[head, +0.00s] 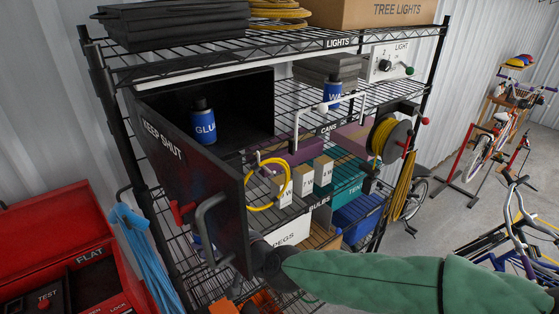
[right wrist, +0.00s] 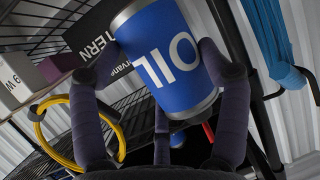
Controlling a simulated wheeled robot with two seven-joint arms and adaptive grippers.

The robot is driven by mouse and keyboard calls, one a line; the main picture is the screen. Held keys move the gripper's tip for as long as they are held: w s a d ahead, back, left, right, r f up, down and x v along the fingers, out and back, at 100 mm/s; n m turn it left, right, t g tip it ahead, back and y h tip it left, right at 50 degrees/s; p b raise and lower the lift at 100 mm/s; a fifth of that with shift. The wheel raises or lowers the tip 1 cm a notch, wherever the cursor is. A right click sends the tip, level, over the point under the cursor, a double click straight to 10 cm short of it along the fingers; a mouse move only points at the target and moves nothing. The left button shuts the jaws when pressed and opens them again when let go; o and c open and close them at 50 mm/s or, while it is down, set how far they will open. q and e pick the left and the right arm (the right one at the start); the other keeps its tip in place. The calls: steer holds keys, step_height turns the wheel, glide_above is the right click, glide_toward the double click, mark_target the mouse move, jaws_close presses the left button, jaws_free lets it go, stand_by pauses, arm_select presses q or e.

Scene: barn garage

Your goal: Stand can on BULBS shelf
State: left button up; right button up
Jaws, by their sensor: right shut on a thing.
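In the right wrist view a blue can marked OIL (right wrist: 165,55) with a silvery rim sits tilted in the picture between the fingers of my right gripper (right wrist: 163,65), which is shut on it. In the head view my right wrist is low in front of the rack, by the lower edge of the open black door; the fingers and OIL can are mostly hidden there. The BULBS shelf (head: 319,203) carries small cardboard boxes marked W (head: 325,170), a yellow ring (head: 262,205) and a teal box (head: 346,176). My left gripper is not in view.
The open black door marked KEEP SHUT (head: 185,160), with its grey handle (head: 210,225), juts out before the rack's left side. Behind it stands a GLUE can (head: 204,125). A white pipe (head: 305,112), cable reel (head: 391,140) and blue cable (head: 145,250) are nearby.

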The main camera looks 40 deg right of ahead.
steer(key=shift+w+r, duration=0.1)
steer(key=shift+r, duration=0.05)
steer(key=shift+d, duration=0.15)
steer(key=shift+w+d, duration=0.1)
steer(key=shift+w, duration=0.2)
steer(key=w+f+b, duration=0.3)
steer(key=w+b, duration=0.1)
steer(key=w+d+f+b, duration=0.1)
steer(key=w+f+b, duration=0.2)
steer(key=w+b, duration=0.1)
steer(key=w+d+f+b, duration=0.1)
steer(key=w+f+b, duration=0.2)
steer(key=w+b, duration=0.1)
steer(key=shift+w+d+f+b, duration=0.1)
steer(key=shift+d+f+b, duration=0.1)
steer(key=shift+b, duration=0.35)
steer(key=shift+w+f+b, duration=0.2)
steer(key=shift+f+b, duration=0.15)
steer(key=shift+b, duration=0.2)
step_height(320, 180, down, 3)
steer(key=b, duration=0.2)
steer(key=shift+b, duration=0.3)
steer(key=shift+d+r, duration=0.1)
